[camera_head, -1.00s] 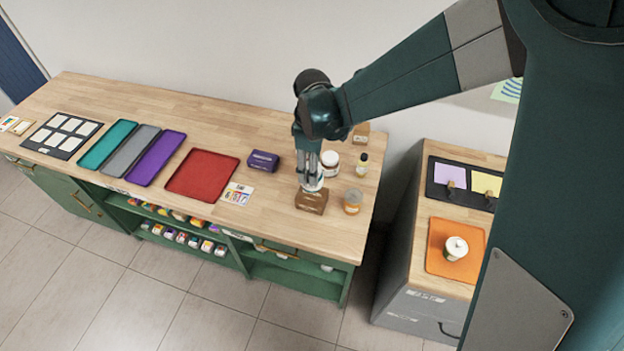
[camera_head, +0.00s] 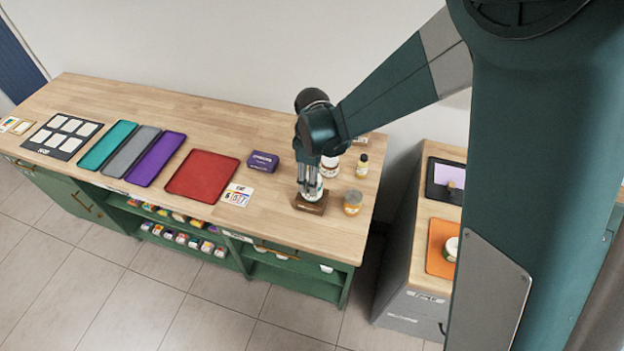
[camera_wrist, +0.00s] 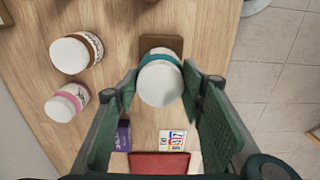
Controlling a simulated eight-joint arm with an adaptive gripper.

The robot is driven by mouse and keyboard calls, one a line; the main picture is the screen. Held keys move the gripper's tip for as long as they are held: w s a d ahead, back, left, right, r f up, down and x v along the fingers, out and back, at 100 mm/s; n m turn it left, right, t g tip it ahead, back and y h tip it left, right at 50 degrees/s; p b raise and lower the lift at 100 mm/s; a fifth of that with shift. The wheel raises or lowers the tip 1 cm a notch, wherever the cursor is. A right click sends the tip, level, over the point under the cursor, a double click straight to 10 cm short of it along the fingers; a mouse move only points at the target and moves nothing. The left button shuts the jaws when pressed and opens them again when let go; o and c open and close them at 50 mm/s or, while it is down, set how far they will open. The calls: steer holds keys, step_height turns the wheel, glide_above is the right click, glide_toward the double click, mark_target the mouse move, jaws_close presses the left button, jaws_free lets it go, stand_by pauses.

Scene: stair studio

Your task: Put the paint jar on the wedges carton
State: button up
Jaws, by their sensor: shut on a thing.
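The paint jar, with a white lid and teal band, is in my gripper (camera_wrist: 160,88); the jar (camera_wrist: 161,84) shows between the fingers in the wrist view. In the head view the jar (camera_head: 311,190) is upright, right over a small brown carton (camera_head: 310,204), and looks to be at its top; I cannot tell whether it rests on it. The brown carton (camera_wrist: 173,43) shows behind the jar in the wrist view, partly covered by it. I cannot read its label. My gripper (camera_head: 310,184) is shut on the jar.
White-lidded jars (camera_wrist: 75,53) stand close by on the wall side. An amber jar (camera_head: 352,202) and small bottle (camera_head: 362,165) are right of the carton. A purple carton (camera_head: 263,161) and red tray (camera_head: 202,174) lie left. The table's front edge is near.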

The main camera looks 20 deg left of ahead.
steer(key=shift+f, duration=0.3)
steer(key=o, duration=1.3)
steer(key=shift+o, duration=0.2)
steer(key=shift+r, duration=0.15)
step_height(320, 180, up, 12)
stand_by(0.5)
steer(key=shift+d+r, duration=0.1)
